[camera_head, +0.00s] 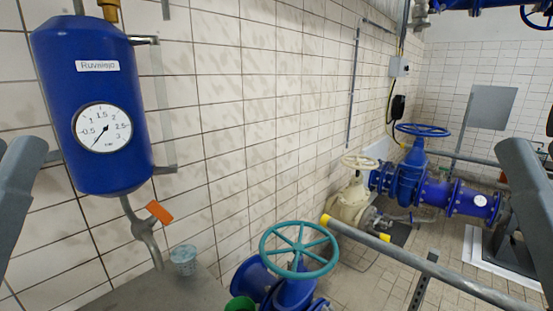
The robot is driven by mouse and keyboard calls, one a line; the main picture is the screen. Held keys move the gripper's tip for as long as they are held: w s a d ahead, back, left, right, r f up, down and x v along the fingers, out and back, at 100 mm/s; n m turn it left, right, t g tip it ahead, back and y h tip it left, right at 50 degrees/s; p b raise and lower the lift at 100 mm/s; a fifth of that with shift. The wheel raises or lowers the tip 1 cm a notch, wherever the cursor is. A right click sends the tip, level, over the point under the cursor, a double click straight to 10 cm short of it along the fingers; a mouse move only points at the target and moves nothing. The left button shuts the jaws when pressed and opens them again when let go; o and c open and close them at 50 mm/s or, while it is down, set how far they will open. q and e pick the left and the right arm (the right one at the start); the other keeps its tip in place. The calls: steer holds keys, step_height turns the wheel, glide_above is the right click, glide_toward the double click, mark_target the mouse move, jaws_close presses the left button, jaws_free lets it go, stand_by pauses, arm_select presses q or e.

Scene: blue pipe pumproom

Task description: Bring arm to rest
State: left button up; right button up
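A grey link of my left arm (20,185) shows at the left edge. A grey link of my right arm (530,195) shows at the right edge. Neither link shows fingertips, so both grippers are out of view and I cannot see whether they hold anything.
A blue tank (60,60) with a round pressure gauge (102,128) hangs at the left on a tiled wall. A teal handwheel (299,249) tops a blue valve at the bottom. A yellow-ended rail (420,265) crosses the lower right. Blue pipework (440,192) stands behind it.

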step_height(320, 180, up, 38)
steer(key=p, duration=3.6)
steer(key=shift+r, duration=0.15)
